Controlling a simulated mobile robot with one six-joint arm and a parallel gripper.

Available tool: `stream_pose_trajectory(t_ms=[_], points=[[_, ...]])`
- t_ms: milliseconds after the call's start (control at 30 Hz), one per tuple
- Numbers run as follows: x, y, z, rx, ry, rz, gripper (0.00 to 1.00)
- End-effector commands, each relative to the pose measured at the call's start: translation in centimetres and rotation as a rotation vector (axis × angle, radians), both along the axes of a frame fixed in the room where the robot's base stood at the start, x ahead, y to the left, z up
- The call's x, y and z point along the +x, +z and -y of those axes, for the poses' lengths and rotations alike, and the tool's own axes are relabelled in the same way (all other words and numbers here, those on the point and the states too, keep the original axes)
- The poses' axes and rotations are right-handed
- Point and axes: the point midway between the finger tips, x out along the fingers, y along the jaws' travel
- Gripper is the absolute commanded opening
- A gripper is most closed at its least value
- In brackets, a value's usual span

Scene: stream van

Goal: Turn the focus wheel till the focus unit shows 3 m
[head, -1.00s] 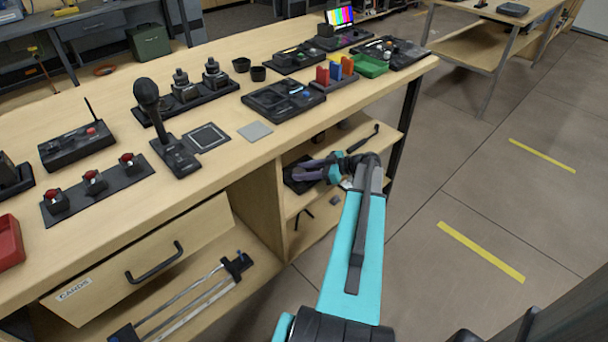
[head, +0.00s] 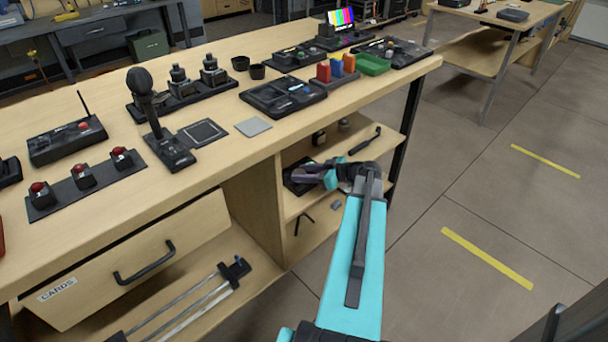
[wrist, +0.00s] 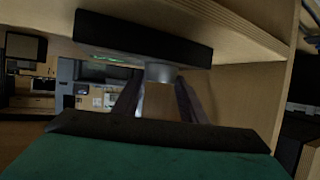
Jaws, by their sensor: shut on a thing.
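In the head view my gripper (head: 318,171) reaches in at the shelf's open side. The unit's reading cannot be made out.
The pulled-out drawer (head: 130,262) stands to the left. Shelf boards and an upright closely border my gripper. The floor at right is clear.

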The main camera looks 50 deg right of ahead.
Motion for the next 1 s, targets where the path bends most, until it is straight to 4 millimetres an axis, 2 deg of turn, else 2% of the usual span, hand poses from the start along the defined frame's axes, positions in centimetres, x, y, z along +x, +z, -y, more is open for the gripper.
stream_pose_trajectory(t_ms=[67, 100, 200, 667, 1000], points=[[-0.1, 0.0, 0.2, -0.001, -0.006, 0.000, 0.16], [-0.1, 0.0, 0.2, -0.002, -0.006, -0.001, 0.42], [-0.1, 0.0, 0.2, -0.001, -0.005, -0.001, 0.57], [-0.4, 0.2, 0.1, -0.001, -0.001, 0.000, 0.57], [-3.9, 1.7, 1.2, -0.001, -0.004, 0.000, 0.57]])
